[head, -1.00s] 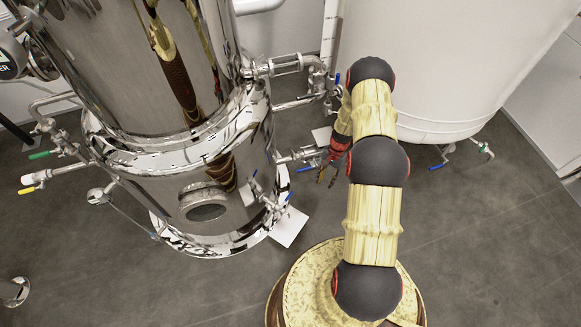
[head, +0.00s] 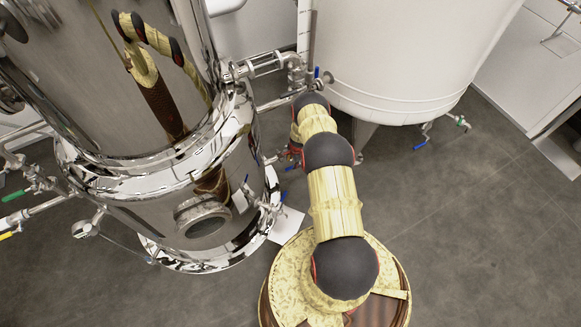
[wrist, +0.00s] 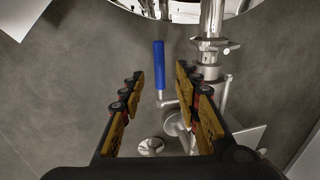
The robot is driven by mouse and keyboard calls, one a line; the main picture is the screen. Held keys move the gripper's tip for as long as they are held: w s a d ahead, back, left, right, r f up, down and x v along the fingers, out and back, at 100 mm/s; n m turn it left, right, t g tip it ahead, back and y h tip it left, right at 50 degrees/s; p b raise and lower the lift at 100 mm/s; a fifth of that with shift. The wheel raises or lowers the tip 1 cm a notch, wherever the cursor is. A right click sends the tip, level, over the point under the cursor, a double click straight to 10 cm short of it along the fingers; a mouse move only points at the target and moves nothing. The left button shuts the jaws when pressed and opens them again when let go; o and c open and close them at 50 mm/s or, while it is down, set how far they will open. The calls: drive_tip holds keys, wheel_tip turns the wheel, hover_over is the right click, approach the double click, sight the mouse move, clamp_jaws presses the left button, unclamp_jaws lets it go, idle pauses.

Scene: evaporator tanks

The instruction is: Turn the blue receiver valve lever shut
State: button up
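In the wrist view a blue valve lever (wrist: 158,65) points away from me, up the picture, on a metal stem. Its valve body (wrist: 180,122) and a steel pipe (wrist: 210,50) are to its right. My gripper (wrist: 159,80) is open and empty, its two fingers on either side of the lever's line, with no clear contact. In the head view my gripper is mostly hidden behind my arm, between the steel tank (head: 215,225) and the white tank (head: 400,60). A bit of blue lever (head: 290,168) shows there.
Other blue levers are on the steel tank's front fitting (head: 281,196), the upper pipe (head: 317,72) and under the white tank (head: 420,146). A green lever (head: 13,196) is at far left. A white sheet (head: 288,222) lies on the floor. Floor at right is clear.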

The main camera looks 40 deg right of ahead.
drive_tip(key=f, duration=0.2)
drive_tip(key=f+b, duration=0.1)
drive_tip(key=f, duration=0.1)
drive_tip(key=w+f+b, duration=0.1)
drive_tip(key=f, duration=0.1)
drive_tip(key=shift+d, duration=0.15)
drive_tip(key=shift+c, duration=1.2)
clamp_jaws()
